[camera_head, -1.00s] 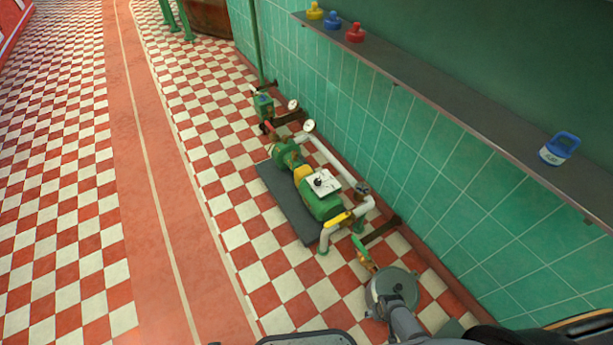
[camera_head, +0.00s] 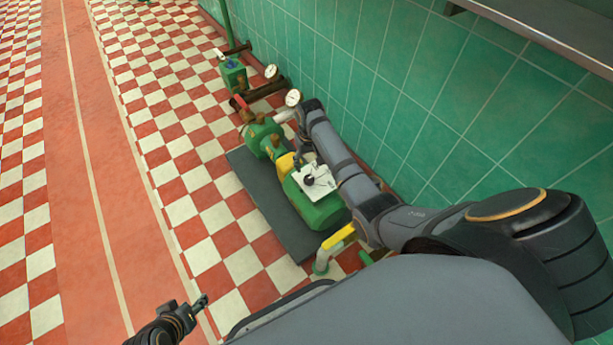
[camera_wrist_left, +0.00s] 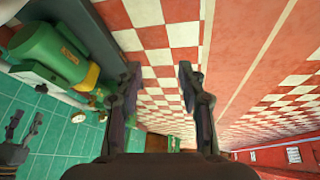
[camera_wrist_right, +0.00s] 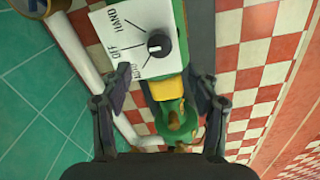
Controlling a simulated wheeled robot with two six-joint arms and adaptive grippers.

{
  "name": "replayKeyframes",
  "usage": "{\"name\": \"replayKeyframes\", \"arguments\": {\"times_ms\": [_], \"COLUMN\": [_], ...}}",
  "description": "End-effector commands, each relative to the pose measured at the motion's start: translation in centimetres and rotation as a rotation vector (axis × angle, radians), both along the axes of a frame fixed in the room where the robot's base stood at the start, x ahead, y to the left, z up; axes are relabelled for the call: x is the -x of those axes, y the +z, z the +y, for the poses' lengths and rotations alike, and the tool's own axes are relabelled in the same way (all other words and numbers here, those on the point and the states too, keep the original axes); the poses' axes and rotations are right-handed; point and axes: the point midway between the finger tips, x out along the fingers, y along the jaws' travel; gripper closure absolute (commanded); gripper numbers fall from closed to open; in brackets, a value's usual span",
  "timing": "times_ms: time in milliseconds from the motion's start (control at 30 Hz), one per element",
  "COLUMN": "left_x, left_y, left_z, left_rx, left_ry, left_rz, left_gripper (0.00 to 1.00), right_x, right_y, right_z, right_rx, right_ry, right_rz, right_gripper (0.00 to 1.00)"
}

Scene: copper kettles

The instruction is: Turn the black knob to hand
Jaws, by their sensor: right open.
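The black knob (camera_wrist_right: 158,42) sits on a white plate (camera_wrist_right: 135,25) marked HAND, OFF and a partly hidden third word. A small pale mark shows on the knob; I cannot tell firmly which word it points to. In the head view the plate (camera_head: 318,190) and knob (camera_head: 308,181) are on top of the green pump (camera_head: 322,212). My right gripper (camera_wrist_right: 155,88) is open and empty, close to the plate, with the knob ahead between its fingers' lines, apart from them. My left gripper (camera_wrist_left: 158,72) is open and empty over the floor, away from the pump.
A yellow-handled valve (camera_head: 339,237) and pale pipe stand at the pump's near end. Gauges (camera_head: 293,97) and a green valve body (camera_head: 233,74) are beyond it. The green tiled wall (camera_head: 420,100) is close on the right. The checkered floor on the left is clear.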

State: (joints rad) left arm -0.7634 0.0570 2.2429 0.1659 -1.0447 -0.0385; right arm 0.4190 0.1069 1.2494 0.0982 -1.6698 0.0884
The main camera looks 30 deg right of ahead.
Motion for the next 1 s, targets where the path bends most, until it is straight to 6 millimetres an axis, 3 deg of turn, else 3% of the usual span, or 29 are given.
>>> {"name": "replayKeyframes", "arguments": {"times_ms": [33, 333, 700, 1000], "left_x": [-0.1, -7.0, -13.1, -16.1], "left_y": [-1.1, 3.5, 10.9, 18.0], "left_z": [-0.1, 0.4, 1.0, 1.3], "left_rx": [0.008, -0.001, -0.013, -0.016], "left_ry": [0.005, 0.031, 0.051, 0.064], "left_rz": [-0.022, -0.342, -0.698, -0.994], "left_gripper": [0.60, 0.60, 0.60, 0.60], "right_x": [0.1, 0.1, 0.1, 0.1], "right_y": [-1.7, -3.8, -5.5, -6.9], "right_z": [0.0, 0.0, 0.0, 0.0], "right_rx": [0.000, 0.000, 0.000, 0.000], "right_ry": [0.000, 0.000, 0.000, 0.000], "right_rz": [0.002, 0.001, 0.001, 0.001], "right_gripper": [0.39, 0.39, 0.39, 0.39]}}
